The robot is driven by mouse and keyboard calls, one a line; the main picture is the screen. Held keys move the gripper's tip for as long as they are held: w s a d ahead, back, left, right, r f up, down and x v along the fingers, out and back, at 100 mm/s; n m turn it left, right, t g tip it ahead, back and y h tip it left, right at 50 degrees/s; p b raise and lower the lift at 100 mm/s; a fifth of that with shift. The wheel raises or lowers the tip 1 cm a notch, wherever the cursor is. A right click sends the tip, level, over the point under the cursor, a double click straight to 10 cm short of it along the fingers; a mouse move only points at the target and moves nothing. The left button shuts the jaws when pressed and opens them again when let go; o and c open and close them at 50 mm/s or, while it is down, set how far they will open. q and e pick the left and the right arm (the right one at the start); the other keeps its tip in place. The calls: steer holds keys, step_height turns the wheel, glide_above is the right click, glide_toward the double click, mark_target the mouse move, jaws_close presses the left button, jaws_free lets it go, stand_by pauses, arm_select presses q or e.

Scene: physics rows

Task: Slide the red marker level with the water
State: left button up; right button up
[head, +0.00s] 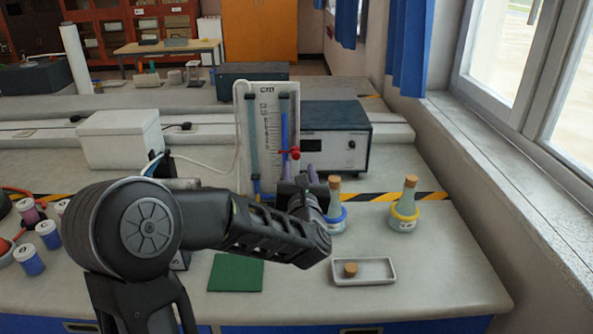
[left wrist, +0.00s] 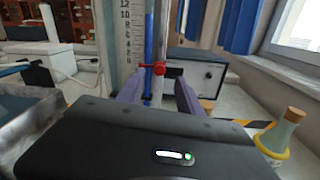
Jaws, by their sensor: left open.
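The upright white gauge board (head: 268,88) has a printed scale and two tubes. The right tube shows a blue water column (head: 285,128), seen also in the left wrist view (left wrist: 149,35). The red marker (head: 295,153) sits on a rod at the board's right edge, below the apparent top of the blue column. In the left wrist view the marker (left wrist: 160,68) appears between the purple fingertips. My left gripper (head: 310,178) is open in front of the board's lower right; its fingers (left wrist: 160,92) stand apart. Contact with the marker cannot be told. My right gripper is not in view.
A dark instrument box (head: 350,140) stands right behind the board. Two corked flasks (head: 335,200) (head: 405,212) stand to the right. A white tray (head: 378,273) with a cork and a green mat (head: 236,273) lie in front. A white box (head: 120,138) is at left.

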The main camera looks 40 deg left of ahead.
mark_target(296, 157)
arm_select(q)
steer(key=shift+f, duration=0.6)
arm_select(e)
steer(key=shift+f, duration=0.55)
arm_select(q)
steer(key=p+x, duration=0.1)
steer(key=x, duration=0.6)
steer(key=shift+w+a+p, duration=0.25)
steer(key=shift+a+p, duration=0.05)
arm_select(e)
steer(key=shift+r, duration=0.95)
arm_select(q)
steer(key=shift+c, duration=0.4)
jaws_close()
